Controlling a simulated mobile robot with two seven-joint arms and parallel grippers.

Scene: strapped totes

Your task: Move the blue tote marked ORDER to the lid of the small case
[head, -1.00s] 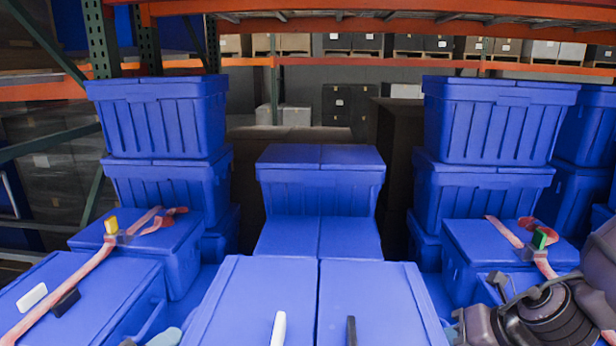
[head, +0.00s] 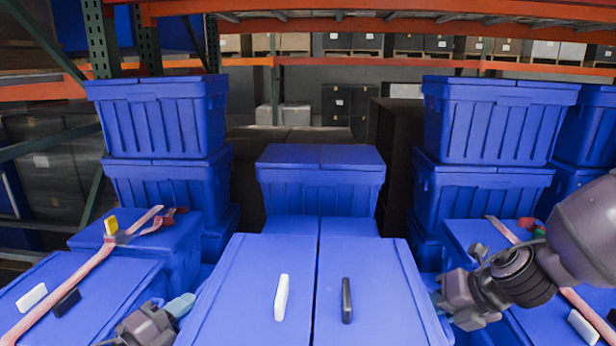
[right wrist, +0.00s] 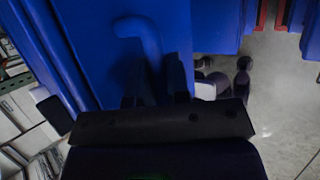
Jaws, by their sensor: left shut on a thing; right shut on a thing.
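A large blue tote (head: 250,290) is front centre in the head view, its two-part lid facing up, with a white piece and a black piece on it. No ORDER marking can be read. My left gripper (head: 182,306) is shut on its left side. My right gripper (head: 438,300) is shut on its right side. The right wrist view shows the tote's blue wall (right wrist: 85,45) and a curved blue handle (right wrist: 140,35) at the dark fingers (right wrist: 158,92); the grip itself is in shadow. I cannot tell which thing is the small case.
Behind the held tote stands another blue tote (head: 320,185). Tall stacks of blue totes stand at left (head: 160,120) and right (head: 495,125). A strapped tote with a yellow clip (head: 111,226) is at left. An orange rack beam (head: 400,27) crosses above.

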